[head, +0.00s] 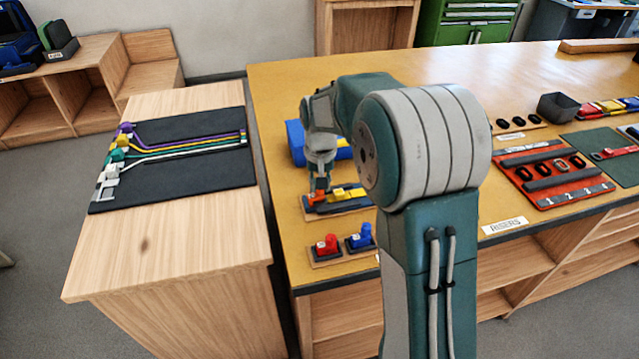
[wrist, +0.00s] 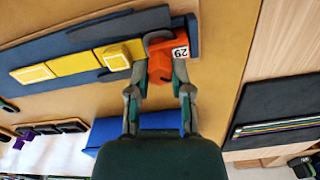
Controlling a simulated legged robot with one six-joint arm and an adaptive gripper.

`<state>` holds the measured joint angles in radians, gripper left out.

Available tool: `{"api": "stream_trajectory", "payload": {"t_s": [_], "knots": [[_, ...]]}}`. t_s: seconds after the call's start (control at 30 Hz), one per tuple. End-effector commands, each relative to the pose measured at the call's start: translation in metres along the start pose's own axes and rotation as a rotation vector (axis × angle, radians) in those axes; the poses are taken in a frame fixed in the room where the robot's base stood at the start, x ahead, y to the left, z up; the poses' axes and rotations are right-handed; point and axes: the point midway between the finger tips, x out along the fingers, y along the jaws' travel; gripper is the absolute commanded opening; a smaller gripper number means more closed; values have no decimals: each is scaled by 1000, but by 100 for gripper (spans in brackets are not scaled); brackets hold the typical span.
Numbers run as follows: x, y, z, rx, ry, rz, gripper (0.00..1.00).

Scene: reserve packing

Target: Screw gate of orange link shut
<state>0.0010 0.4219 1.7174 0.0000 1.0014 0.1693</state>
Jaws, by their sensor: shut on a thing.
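The orange link (wrist: 160,63) carries a white label reading 29 and lies on a dark blue-grey board (wrist: 207,40). It also shows in the head view (head: 316,198), at the left end of the board. My gripper (wrist: 159,88) is shut on the orange link, one finger on each side of it. My gripper also shows in the head view (head: 320,186), reaching down onto the link. Yellow pieces (wrist: 72,64) lie on the same board beside the orange link. The gate of the link cannot be made out; the fingers cover part of the link.
A blue block (head: 296,142) stands behind my gripper. Red (head: 326,243) and blue (head: 361,236) pieces sit on small boards near the table's front edge. A black mat with coloured cords (head: 180,160) lies on the wooden bench at left. A red tray (head: 556,172) lies at right.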

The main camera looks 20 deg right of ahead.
Motion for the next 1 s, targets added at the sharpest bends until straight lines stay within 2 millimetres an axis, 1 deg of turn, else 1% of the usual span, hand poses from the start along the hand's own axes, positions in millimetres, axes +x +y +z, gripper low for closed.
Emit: {"api": "stream_trajectory", "payload": {"t_s": [0.3,0.47,0.57,0.83,1.0], "knots": [[2,1,1,353,-2,1,0],[2,1,1,516,-3,2,0],[2,1,1,561,-2,2,0],[2,1,1,575,-3,2,0],[3,1,1,737,-3,2,0]]}}
